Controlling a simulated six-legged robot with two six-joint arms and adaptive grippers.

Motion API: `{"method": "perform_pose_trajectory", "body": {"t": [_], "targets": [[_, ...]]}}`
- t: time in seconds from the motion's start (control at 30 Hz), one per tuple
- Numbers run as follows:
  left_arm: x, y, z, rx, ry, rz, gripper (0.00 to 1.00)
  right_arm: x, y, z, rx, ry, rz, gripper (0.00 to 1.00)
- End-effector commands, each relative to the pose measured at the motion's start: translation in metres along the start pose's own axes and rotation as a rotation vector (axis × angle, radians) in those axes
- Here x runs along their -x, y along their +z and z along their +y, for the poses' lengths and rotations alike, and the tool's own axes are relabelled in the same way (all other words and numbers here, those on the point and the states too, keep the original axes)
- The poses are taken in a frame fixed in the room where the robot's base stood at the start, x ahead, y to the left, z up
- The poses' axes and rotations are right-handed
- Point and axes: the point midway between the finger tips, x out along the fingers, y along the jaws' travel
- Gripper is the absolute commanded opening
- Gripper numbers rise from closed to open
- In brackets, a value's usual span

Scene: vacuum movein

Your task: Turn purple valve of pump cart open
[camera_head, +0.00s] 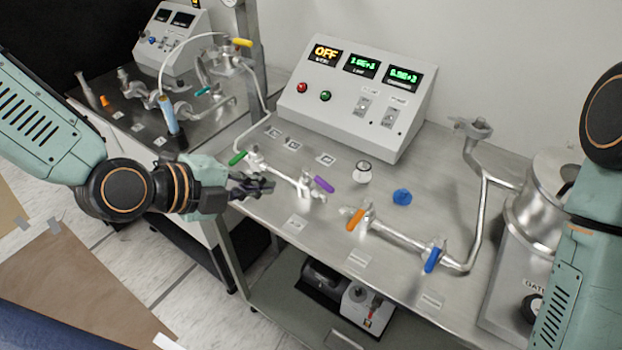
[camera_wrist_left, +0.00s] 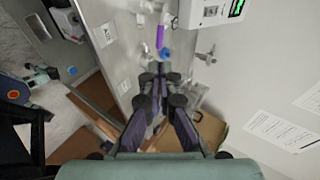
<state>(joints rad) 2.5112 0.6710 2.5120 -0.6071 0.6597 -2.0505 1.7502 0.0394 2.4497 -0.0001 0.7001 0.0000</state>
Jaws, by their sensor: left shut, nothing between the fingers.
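The purple valve handle (camera_head: 323,184) sits on a metal pipe fitting on the pump cart's steel top (camera_head: 290,222). It points up and to the left in the head view. In the left wrist view the purple handle (camera_wrist_left: 160,37) shows upright beyond my fingertips. My left gripper (camera_head: 268,187) is shut and empty, to the left of the purple handle and apart from it. Its fingers also show in the left wrist view (camera_wrist_left: 160,76). My right arm is at the right edge of the head view, its gripper out of frame.
A green handle (camera_head: 237,158) is close by my left gripper. An orange handle (camera_head: 355,219) and a blue handle (camera_head: 432,260) stand to the right along the pipe. A control box (camera_head: 340,105) stands at the back.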

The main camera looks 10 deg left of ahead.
Motion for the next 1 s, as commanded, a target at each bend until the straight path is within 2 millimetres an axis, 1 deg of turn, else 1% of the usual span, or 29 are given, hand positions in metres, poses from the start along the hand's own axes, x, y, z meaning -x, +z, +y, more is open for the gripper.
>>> {"method": "perform_pose_trajectory", "body": {"t": [0.03, 0.13, 0.37, 0.67, 0.83, 1.0], "targets": [[0.0, -0.001, 0.0, -0.046, 0.002, 0.001, 0.0, 0.0, 0.0, 0.0, -0.001, 0.0, 0.0, 0.4], [-0.001, -0.001, 0.0, -0.106, 0.002, 0.001, 0.0, 0.0, 0.0, 0.0, -0.001, 0.0, 0.0, 0.4], [-0.008, -0.001, 0.002, -0.131, 0.004, -0.004, 0.0, -0.007, 0.001, 0.0, -0.001, 0.0, -0.001, 0.4], [-0.029, 0.0, 0.002, -0.13, 0.003, -0.001, 0.0, -0.026, 0.0, 0.0, -0.001, 0.0, 0.0, 0.4], [-0.041, 0.002, 0.0, -0.129, 0.006, -0.004, 0.0, -0.025, 0.0, 0.0, -0.001, 0.0, -0.001, 0.4], [-0.055, 0.001, 0.0, -0.128, 0.004, 0.0, 0.0, -0.027, 0.0, 0.0, 0.0, 0.0, -0.001, 0.4]]}}
